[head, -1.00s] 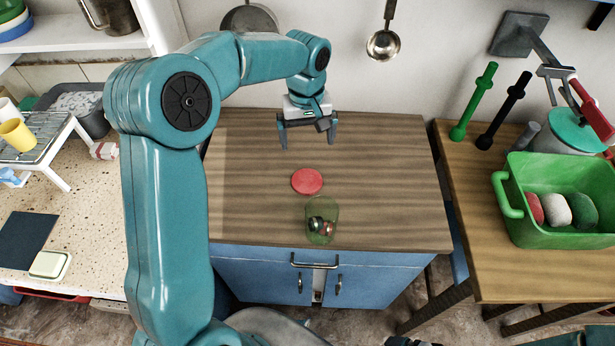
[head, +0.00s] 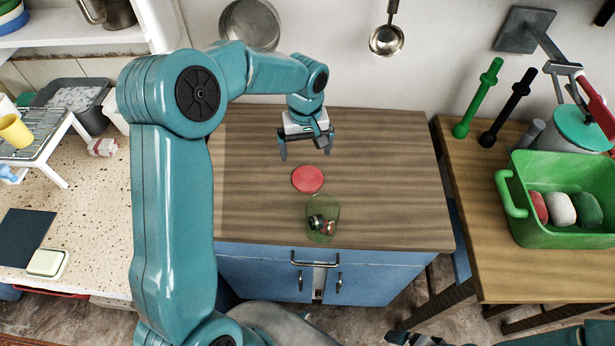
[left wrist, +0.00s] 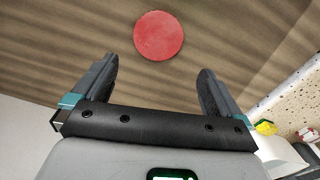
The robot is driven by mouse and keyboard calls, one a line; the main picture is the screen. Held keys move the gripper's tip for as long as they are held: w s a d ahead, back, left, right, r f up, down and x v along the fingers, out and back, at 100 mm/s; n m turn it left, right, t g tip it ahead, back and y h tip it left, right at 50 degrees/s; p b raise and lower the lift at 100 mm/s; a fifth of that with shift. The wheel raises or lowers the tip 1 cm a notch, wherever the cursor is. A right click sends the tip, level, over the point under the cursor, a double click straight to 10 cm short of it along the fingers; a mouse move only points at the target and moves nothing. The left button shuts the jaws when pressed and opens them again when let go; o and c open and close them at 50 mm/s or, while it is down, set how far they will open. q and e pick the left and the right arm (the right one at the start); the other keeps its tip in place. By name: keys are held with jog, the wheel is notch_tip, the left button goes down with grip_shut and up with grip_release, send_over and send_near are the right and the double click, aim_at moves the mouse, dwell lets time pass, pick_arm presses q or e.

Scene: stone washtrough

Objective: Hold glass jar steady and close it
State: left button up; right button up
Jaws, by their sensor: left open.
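A green-tinted see-through glass jar (head: 323,218) stands near the front edge of the wooden cabinet top, with small dark and red items in it. Its mouth is uncovered. A flat round red lid (head: 307,179) lies on the wood just behind the jar. My left gripper (head: 305,150) is open and empty, behind the lid and above the wood. In the left wrist view the lid (left wrist: 159,35) shows ahead of the open fingertips, apart from them. What seems to be my right gripper (head: 405,338) shows partly at the bottom edge; its jaws cannot be made out.
The wooden cabinet top (head: 385,170) is clear around the jar and lid. On the right table stand a green basin (head: 545,236) with several rounded items, and green and black handled tools. A ladle (head: 387,38) and a pan (head: 250,25) hang behind. A speckled counter is at left.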

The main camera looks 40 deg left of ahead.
pick_arm(q)
send_over(307, 176)
jog(key=shift+s+a+f, duration=0.1)
jog(key=shift+f, duration=2.05)
jog(key=shift+f+p, duration=0.75)
jog(key=shift+f, duration=1.85)
jog(key=shift+c, duration=0.3)
jog(key=c, duration=0.7)
